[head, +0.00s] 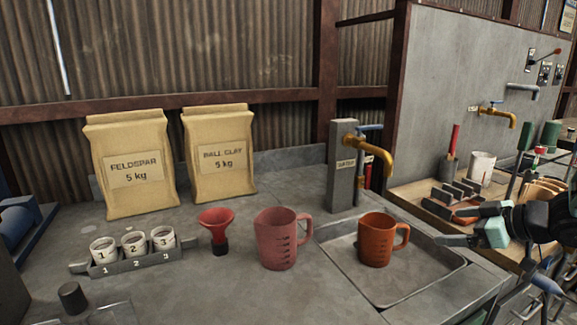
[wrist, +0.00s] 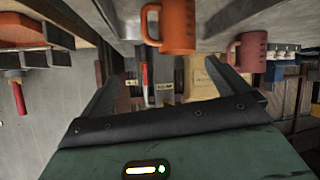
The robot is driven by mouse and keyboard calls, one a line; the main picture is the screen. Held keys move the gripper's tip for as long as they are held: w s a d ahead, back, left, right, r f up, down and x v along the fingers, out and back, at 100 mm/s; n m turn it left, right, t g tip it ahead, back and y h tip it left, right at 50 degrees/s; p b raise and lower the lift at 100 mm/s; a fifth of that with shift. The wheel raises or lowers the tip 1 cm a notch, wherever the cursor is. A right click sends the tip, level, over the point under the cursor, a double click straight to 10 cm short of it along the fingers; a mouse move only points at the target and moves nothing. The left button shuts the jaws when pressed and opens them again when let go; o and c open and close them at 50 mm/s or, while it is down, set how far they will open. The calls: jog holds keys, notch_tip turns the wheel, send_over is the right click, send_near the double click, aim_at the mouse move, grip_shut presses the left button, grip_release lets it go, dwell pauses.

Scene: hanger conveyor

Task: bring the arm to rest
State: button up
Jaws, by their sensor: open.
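My gripper (head: 458,236) is at the right of the head view, beside the right edge of the metal tray (head: 392,297). It is open and nothing shows between its fingers. In the wrist view the two fingers of my gripper (wrist: 163,80) stand wide apart. An orange measuring jug (head: 375,240) stands upright in the tray, left of my gripper and apart from it. The orange jug (wrist: 178,27) also shows upside down at the top of the wrist view. A pink measuring jug (head: 280,240) stands on the bench left of the tray.
A water post (head: 342,165) with a yellow tap (head: 376,154) stands behind the tray. A red funnel (head: 216,225), a rack of numbered cups (head: 135,262) and two powder bags (head: 130,165) are left.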

jog(key=s+a+r+m+g+h+p, duration=0.1)
jog(key=a+r+h, duration=0.1)
jog(key=a, duration=0.6)
jog(key=s+a+r+g+h+p, duration=0.1)
jog(key=a+r+h, duration=0.1)
jog(key=a, duration=0.6)
jog(key=s+a+g+p, duration=0.1)
jog(key=s+a+g, duration=0.3)
jog(key=s, duration=0.9)
jog(key=s+a+g+h+p, duration=0.1)
jog(key=s+a+g, duration=0.3)
jog(key=s+a, duration=0.4)
jog(key=s, duration=0.6)
jog(key=shift+a+r+h, duration=0.25)
jog(key=shift+r+h, duration=0.05)
jog(key=shift+r, duration=0.05)
